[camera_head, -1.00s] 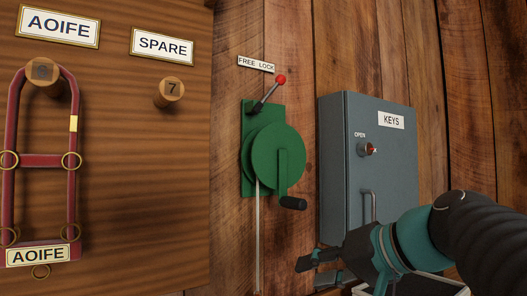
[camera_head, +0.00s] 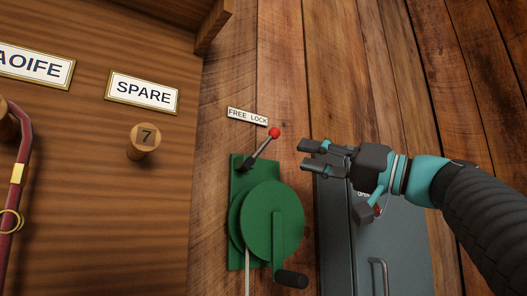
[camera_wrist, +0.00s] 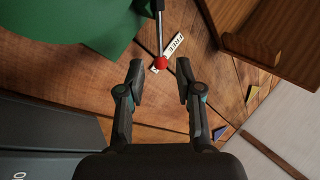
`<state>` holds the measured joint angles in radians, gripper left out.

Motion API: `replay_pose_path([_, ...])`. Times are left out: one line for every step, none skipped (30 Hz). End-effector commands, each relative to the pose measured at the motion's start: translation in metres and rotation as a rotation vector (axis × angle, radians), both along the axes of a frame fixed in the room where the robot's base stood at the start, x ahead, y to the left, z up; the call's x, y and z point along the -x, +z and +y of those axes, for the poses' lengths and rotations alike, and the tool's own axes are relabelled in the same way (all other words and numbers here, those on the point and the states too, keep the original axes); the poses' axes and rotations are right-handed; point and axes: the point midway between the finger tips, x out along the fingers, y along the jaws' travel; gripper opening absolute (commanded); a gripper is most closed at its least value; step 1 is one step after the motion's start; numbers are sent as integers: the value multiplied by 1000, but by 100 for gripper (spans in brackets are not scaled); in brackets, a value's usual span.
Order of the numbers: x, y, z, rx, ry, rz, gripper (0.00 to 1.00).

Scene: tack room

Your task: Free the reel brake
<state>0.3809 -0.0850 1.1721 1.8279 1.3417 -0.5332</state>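The green reel (camera_head: 275,205) is mounted on the plank wall, with a black crank handle (camera_head: 291,279) low at its right. Its brake lever (camera_head: 262,147) has a red knob (camera_head: 274,132) and leans up and to the right, toward the LOCK end of the "FREE LOCK" label (camera_head: 247,116). My gripper (camera_head: 304,155) is open and empty, right of the knob and pointing left. In the wrist view, the red knob (camera_wrist: 160,63) shows ahead between my open fingertips (camera_wrist: 160,73). No contact is visible.
A grey key cabinet (camera_head: 400,235) stands right of the reel, below and behind my gripper. A wooden ledge (camera_head: 212,25) juts out above.

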Motion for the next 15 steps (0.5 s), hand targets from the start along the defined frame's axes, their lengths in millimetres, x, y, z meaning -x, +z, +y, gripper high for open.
replay_pose_path([-3,4,9,1,6,1,35])
replay_pose_path([-5,6,12,1,4,0,35])
replay_pose_path([-8,8,18,0,5,0,35])
replay_pose_path([-10,9,21,0,5,1,35])
replay_pose_path([-12,11,25,1,4,1,35])
replay_pose_path([-15,13,30,1,4,1,35])
replay_pose_path([-17,14,34,0,3,1,35])
replay_pose_path([-19,16,38,0,3,1,35])
replay_pose_path([-22,18,43,0,2,2,35])
replay_pose_path([-24,19,47,1,2,1,35])
replay_pose_path([-26,21,50,1,2,2,35])
replay_pose_path([-29,23,56,0,1,2,35])
replay_pose_path([-31,25,59,0,1,1,35])
replay_pose_path([-33,26,63,1,0,2,35])
replay_pose_path([-35,27,67,0,-1,2,35])
